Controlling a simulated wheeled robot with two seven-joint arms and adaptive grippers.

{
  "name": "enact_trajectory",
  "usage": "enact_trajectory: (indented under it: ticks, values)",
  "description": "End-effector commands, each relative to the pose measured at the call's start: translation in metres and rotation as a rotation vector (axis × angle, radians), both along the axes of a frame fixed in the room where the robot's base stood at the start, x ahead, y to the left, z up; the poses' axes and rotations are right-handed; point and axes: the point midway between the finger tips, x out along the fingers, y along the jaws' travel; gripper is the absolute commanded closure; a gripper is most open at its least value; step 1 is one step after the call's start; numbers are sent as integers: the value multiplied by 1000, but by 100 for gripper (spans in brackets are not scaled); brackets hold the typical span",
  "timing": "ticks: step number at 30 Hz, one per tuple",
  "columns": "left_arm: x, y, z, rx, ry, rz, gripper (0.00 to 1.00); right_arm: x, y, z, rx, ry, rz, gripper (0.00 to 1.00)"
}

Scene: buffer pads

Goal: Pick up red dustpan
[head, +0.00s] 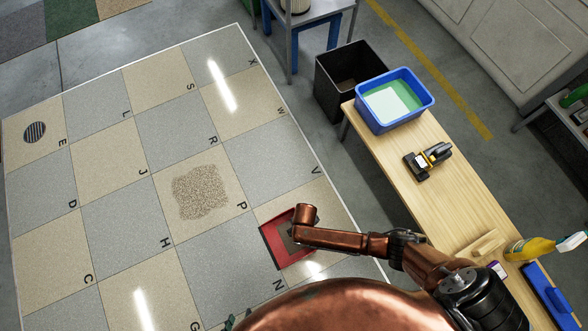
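The red dustpan (271,247) appears as a red-edged, square shape with a dark inside, lying on the tiled floor near the letter N. A copper-coloured arm of mine comes in from the right, and its wrist end covers the right part of the red shape. The gripper of that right arm is hidden beneath the wrist, so contact with the dustpan cannot be told. A small dark piece at the bottom edge, left of my copper body, looks like my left gripper (229,321); its opening is too small and cut off to judge.
A wooden bench (394,165) on the right carries a blue tub (373,119), a yellow-and-black tool (428,160), a yellow spray bottle (529,248) and a blue item (548,294). A black bin (325,91) stands beside it. The lettered tiles at left are mostly clear.

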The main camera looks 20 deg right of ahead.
Motion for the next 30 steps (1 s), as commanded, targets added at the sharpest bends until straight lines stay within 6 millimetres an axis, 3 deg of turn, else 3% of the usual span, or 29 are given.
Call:
enact_trajectory:
  ticks: [27, 30]
  values:
    - [0, 0, 0, 1, 0, 0, 60, -1, 0, -1, 0, 1, 0, 93]
    - [0, 0, 0, 1, 0, 0, 60, 0, 0, 0, 1, 0, 0, 93]
